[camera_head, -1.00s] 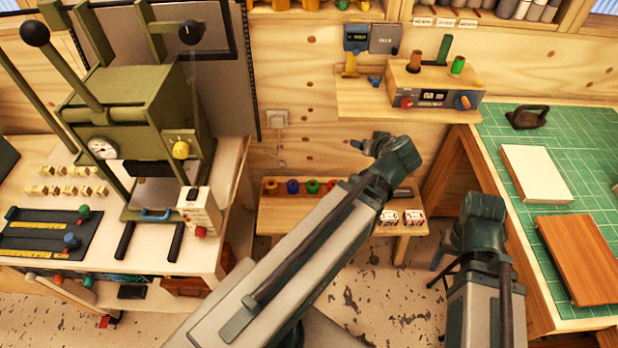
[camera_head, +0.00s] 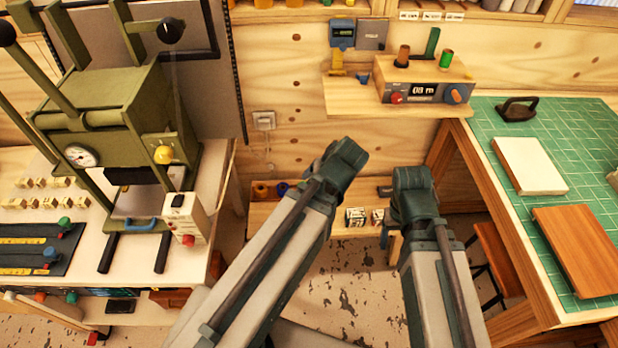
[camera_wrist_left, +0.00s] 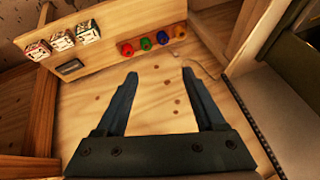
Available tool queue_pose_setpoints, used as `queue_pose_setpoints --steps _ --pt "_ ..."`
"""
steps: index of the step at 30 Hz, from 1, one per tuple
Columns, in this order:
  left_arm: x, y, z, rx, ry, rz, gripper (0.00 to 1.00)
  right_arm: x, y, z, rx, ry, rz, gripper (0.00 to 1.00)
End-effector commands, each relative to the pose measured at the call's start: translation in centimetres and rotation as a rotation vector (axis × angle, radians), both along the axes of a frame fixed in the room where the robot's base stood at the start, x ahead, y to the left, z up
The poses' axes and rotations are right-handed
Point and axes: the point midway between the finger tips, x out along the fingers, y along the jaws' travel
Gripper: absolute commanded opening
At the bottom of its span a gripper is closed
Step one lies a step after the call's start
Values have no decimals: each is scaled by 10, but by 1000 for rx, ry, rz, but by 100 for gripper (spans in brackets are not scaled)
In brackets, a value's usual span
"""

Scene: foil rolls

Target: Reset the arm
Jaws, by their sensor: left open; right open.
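My left gripper (camera_wrist_left: 160,73) is open and empty in the left wrist view, its two dark blue fingers spread above the low wooden bench. In the head view it is hidden behind my left arm. Orange (camera_wrist_left: 180,32), blue (camera_wrist_left: 162,38), green (camera_wrist_left: 145,44) and red (camera_wrist_left: 127,49) rolls stand in a row on the bench, beyond the fingertips. In the head view only the orange roll (camera_head: 261,190) and blue roll (camera_head: 282,188) show beside my left arm. My right gripper (camera_head: 385,238) shows only as a bluish finger below the right wrist; it is open, and no held object shows.
Small patterned boxes (camera_head: 356,216) sit on the bench between my arms. A green press (camera_head: 110,120) stands on the left table. A wall shelf (camera_head: 350,97) bears a control box (camera_head: 425,82). At right, a green-matted table (camera_head: 510,155) holds a white board (camera_head: 528,165) and brown board (camera_head: 580,250).

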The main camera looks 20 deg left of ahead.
Motion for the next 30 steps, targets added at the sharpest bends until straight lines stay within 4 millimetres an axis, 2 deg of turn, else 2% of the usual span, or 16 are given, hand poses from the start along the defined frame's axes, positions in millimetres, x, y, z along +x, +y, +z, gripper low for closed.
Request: queue_pose_setpoints --steps 17,20,24,27,30 --pt "-3 -5 -2 -6 21 -18 71 0 0 0 0 0 0 70" --pt "-21 -31 -11 -39 126 -113 71 0 0 0 0 0 0 70" --pt "-60 -80 -25 -113 331 -325 71 0 0 0 0 0 0 70" --pt "-84 -105 -28 -161 439 -451 71 0 0 0 0 0 0 70" --pt "-97 -118 -29 -188 497 -530 71 0 0 0 0 0 0 70"
